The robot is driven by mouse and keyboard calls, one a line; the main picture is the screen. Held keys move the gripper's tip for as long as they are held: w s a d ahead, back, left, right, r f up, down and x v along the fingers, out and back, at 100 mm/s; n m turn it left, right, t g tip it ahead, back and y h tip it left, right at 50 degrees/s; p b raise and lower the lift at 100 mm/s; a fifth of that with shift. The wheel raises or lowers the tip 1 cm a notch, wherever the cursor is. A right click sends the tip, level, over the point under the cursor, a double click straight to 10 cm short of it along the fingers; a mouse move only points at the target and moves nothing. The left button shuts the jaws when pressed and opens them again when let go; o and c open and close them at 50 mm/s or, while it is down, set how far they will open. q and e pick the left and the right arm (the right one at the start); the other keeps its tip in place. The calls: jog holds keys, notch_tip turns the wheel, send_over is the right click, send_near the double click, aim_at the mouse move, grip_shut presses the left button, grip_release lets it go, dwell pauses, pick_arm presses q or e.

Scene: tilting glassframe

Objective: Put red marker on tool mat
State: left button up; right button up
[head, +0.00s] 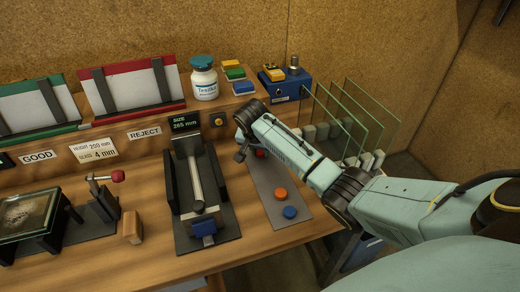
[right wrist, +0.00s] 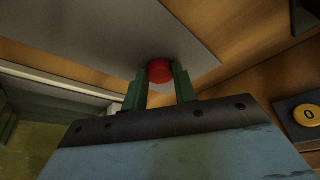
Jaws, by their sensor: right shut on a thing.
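My right gripper (right wrist: 160,82) is shut on the red marker (right wrist: 160,70), a small round red piece, seen between its green fingers in the right wrist view. A bit of red (head: 260,153) shows below my right arm in the head view; the arm hides most of the gripper there. The grey mat (head: 263,185) lies on the bench under it, and it also shows in the right wrist view (right wrist: 120,35). I cannot tell whether the marker touches the mat. My left gripper is not in view.
An orange disc (head: 280,194) and a blue disc (head: 290,212) lie on the mat's near end. A black gauge fixture (head: 205,240) stands left of it. Upright glass panes (head: 355,110) stand right, behind my arm. A blue box (head: 290,88) sits on the back shelf.

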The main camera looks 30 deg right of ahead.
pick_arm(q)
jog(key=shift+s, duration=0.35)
pick_arm(e)
jog(key=o, duration=1)
jog(key=shift+f, duration=0.1)
pick_arm(q)
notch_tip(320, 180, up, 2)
jog(key=shift+p, duration=1)
pick_arm(e)
jog(key=v, duration=1.2)
